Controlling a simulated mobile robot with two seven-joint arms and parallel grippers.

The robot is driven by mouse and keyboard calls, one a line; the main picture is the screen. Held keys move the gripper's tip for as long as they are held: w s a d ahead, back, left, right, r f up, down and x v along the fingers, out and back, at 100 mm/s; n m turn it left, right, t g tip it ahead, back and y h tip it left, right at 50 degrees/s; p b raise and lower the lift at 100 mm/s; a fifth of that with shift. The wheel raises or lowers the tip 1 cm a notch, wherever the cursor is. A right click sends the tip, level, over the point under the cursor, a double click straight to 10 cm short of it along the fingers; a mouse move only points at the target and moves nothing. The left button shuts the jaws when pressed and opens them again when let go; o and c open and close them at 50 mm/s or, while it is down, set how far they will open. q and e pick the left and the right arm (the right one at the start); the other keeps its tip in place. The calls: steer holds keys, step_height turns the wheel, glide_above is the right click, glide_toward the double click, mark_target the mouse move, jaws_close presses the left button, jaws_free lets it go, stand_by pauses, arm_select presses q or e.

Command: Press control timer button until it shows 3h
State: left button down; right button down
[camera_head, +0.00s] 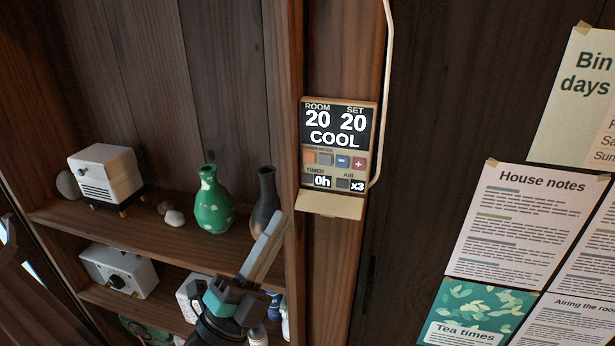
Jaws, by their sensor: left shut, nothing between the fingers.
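The control panel (338,150) is mounted on a wooden post right of the shelves. Its screen reads ROOM 20, SET 20 and COOL. Below are an orange, a grey, a blue minus and a red plus button. The timer display (322,182) reads 0h under the TIMER label, and the air display reads x3. A small timer button seems to sit left of the 0h display, dark and hard to make out. My left gripper (274,228) is shut and empty, below and left of the panel, apart from it. My right gripper is not in view.
A wooden shelf (150,232) on the left holds a white device (105,175), a green vase (213,203) and a dark vase (264,197) close to my left gripper. A ledge (330,205) juts out under the panel. Paper notes (520,235) hang on the right wall.

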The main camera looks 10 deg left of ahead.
mark_target(294, 197)
arm_select(q)
steer(key=shift+w, duration=0.1)
steer(key=shift+w+d+b, duration=0.15)
steer(key=shift+w+b, duration=1.05)
steer(key=shift+w, duration=3.15)
steer(key=shift+w, duration=0.4)
steer(key=shift+w+b, duration=0.4)
steer(key=shift+s, duration=0.1)
steer(key=shift+s+f+p, duration=0.1)
steer(key=shift+s+p, duration=0.2)
steer(key=shift+s, duration=0.35)
